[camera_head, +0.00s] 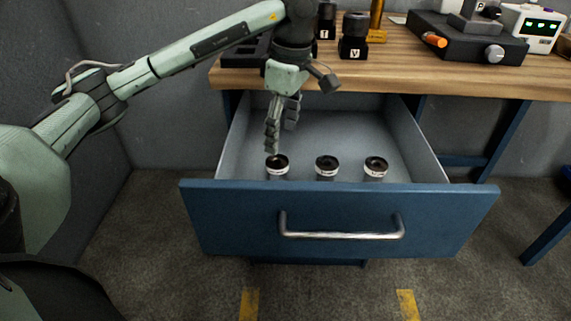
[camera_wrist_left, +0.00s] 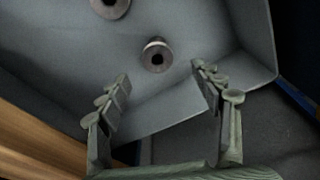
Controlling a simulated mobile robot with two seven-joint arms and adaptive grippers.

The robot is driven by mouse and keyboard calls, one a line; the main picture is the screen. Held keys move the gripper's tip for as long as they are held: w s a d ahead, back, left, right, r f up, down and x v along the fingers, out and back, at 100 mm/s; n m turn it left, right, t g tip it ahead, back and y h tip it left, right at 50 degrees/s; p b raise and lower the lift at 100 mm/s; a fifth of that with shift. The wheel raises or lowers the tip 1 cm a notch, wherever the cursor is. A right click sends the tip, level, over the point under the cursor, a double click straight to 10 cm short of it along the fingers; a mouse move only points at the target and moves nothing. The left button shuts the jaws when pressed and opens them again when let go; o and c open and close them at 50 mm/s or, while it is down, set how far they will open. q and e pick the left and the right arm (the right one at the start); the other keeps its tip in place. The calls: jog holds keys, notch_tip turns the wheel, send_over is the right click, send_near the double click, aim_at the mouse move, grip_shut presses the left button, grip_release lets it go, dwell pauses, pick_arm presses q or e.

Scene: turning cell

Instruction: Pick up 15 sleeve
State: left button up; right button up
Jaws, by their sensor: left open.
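Three short dark cylindrical sleeves with pale label bands stand upright in a row in the open drawer, just behind its front panel: a left sleeve (camera_head: 277,168), a middle sleeve (camera_head: 327,168) and a right sleeve (camera_head: 375,168). Their label text is too small to read, so I cannot tell which is 15. My left gripper (camera_head: 281,138) is open and empty, pointing down over the drawer above the left sleeve. In the left wrist view, one sleeve (camera_wrist_left: 156,56) lies beyond and between the open fingers (camera_wrist_left: 160,77); another sleeve (camera_wrist_left: 110,6) is cut by the top edge. My right gripper is out of view.
The blue-fronted drawer (camera_head: 340,220) has grey walls and a metal handle (camera_head: 340,232). Above it is the wooden bench top (camera_head: 410,75), with black lettered holders (camera_head: 353,45), a dark fixture (camera_head: 470,40) and a white display device (camera_head: 535,27). The drawer floor behind the sleeves is clear.

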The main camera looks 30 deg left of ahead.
aim_at(278, 157)
pick_arm(q)
jog(key=f, duration=0.2)
jog(key=a+f, duration=0.1)
jog(key=f, duration=0.4)
jog(key=shift+w+a+f, duration=0.2)
jog(key=shift+f, duration=0.2)
jog(key=shift+c, duration=0.5)
grip_shut()
